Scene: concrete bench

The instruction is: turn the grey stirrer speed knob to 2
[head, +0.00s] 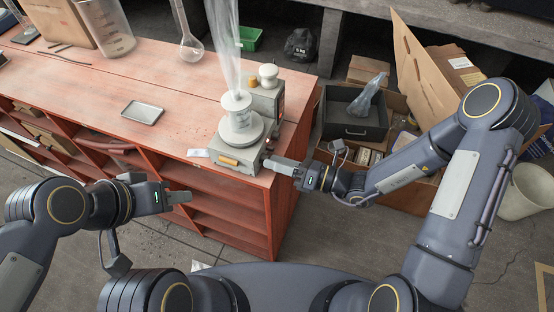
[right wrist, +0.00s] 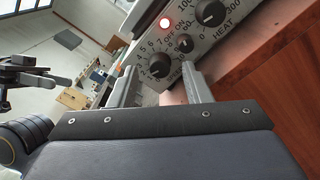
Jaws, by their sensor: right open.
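The stirrer hotplate (head: 232,158) stands at the right end of the red bench, with a steaming beaker (head: 237,112) on its round plate. In the right wrist view its panel (right wrist: 190,28) shows tilted. The stirrer speed knob (right wrist: 160,64) looks dark grey, with a numbered dial around it; its pointer is too small to read surely. My right gripper (right wrist: 160,74) is open, its fingers to either side of this knob. Whether they touch it I cannot tell. In the head view this gripper (head: 271,164) is at the hotplate's right corner. My left gripper (head: 188,197) hangs before the bench, away from the hotplate.
A heat knob (right wrist: 210,13), a smaller knob (right wrist: 184,43) and a lit red lamp (right wrist: 165,22) share the panel. Open boxes and a dark crate (head: 352,126) stand to the right.

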